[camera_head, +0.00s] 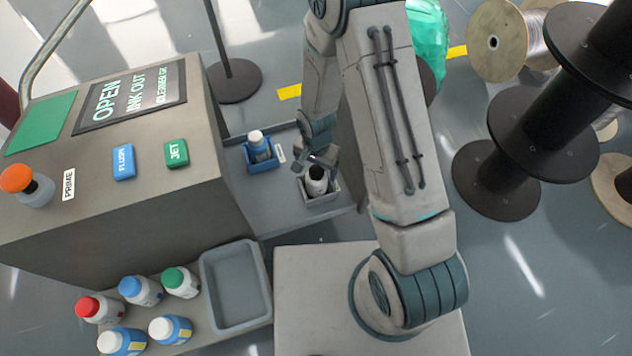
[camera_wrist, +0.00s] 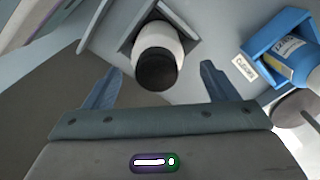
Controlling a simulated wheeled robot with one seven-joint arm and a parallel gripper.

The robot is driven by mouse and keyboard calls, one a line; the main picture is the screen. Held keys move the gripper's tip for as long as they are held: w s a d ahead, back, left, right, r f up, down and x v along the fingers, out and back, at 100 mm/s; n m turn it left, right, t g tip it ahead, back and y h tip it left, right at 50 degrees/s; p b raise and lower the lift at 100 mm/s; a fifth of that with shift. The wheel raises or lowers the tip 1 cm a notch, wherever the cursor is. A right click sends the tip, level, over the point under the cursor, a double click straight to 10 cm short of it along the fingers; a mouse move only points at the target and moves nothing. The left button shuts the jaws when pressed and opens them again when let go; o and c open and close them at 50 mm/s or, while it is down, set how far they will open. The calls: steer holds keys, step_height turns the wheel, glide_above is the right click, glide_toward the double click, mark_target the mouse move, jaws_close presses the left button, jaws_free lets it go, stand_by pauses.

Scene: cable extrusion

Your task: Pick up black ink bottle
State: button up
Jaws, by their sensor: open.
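The black ink bottle (camera_head: 317,182) is white with a black cap and stands in a grey square holder (camera_head: 322,199) on the shelf beside the machine. In the wrist view the bottle (camera_wrist: 158,55) shows its black cap toward me, ahead of the jaws and between their lines. My gripper (camera_head: 318,160) is just above the bottle in the head view. In the wrist view my gripper (camera_wrist: 158,84) is open, with one finger on each side and nothing held. The lower part of the bottle is hidden by the holder.
A blue holder (camera_wrist: 262,62) with a white and blue bottle (camera_head: 259,147) stands close beside it. The machine (camera_head: 130,220) rises at the left. Several bottles and an empty grey tray (camera_head: 238,328) are at the front left. Cable spools (camera_head: 497,180) stand at the right.

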steer(key=f, duration=0.1)
steer(key=f+b, duration=0.1)
steer(key=f, duration=0.1)
steer(key=f+b, duration=0.1)
steer(key=f, duration=0.1)
steer(key=shift+s+f, duration=0.2)
steer(key=shift+s, duration=0.15)
steer(key=shift+r, duration=0.1)
steer(key=c, duration=1.2)
